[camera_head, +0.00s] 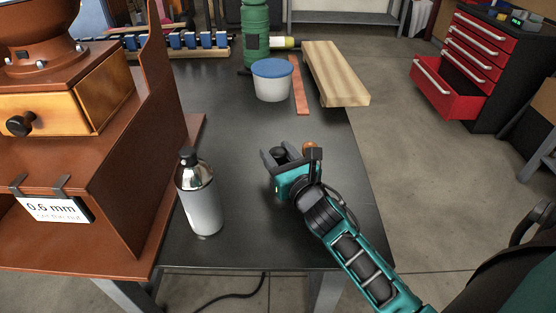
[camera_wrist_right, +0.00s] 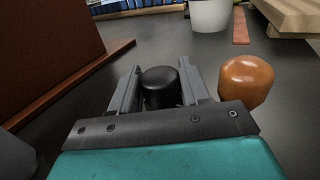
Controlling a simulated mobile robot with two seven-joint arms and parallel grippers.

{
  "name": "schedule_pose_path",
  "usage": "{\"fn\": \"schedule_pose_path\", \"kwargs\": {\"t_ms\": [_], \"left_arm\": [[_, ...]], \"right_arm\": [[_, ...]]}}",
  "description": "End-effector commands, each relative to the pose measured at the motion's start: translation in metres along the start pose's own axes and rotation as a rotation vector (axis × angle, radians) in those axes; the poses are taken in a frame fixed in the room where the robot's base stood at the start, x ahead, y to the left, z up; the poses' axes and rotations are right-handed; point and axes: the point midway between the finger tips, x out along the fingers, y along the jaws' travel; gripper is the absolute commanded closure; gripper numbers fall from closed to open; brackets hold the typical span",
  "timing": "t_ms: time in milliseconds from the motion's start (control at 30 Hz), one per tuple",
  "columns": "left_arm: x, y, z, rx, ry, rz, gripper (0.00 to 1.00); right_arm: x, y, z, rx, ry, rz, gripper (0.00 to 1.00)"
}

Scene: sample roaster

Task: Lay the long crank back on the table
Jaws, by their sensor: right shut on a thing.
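My right gripper (camera_head: 291,154) is over the front right part of the dark table (camera_head: 240,130). It is shut on a black rounded part (camera_wrist_right: 159,88), which stands between its two fingers in the right wrist view. An orange-brown wooden knob (camera_wrist_right: 243,80) shows just right of the fingers, and also behind the gripper in the head view (camera_head: 310,146). The two look like parts of the long crank; the gripper hides whatever joins them. I cannot tell whether the crank touches the table. My left gripper is not in view.
A silver bottle (camera_head: 201,200) stands left of my gripper, beside the brown machine (camera_head: 120,210). A white tub with a blue lid (camera_head: 272,82), a reddish strip (camera_head: 299,88) and a wooden board (camera_head: 336,72) lie farther back. The table's right edge is close to my gripper.

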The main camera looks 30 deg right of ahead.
Motion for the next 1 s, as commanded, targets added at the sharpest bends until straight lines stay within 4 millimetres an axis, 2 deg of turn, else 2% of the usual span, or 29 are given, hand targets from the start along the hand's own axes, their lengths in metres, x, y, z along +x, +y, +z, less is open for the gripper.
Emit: {"fn": "schedule_pose_path", "kwargs": {"t_ms": [200, 767, 800, 1000], "left_arm": [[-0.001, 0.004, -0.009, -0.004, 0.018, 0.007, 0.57], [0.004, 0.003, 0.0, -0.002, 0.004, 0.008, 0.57], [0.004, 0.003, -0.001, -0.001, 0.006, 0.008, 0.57], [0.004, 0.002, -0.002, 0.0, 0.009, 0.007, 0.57]], "right_arm": [[0.0, 0.0, 0.001, -0.002, -0.006, 0.002, 1.0], [0.001, 0.001, -0.011, 0.0, -0.006, 0.002, 1.0], [0.0, 0.0, -0.013, 0.0, -0.002, 0.001, 0.5], [0.0, 0.0, -0.013, 0.0, -0.002, 0.001, 0.31]]}}
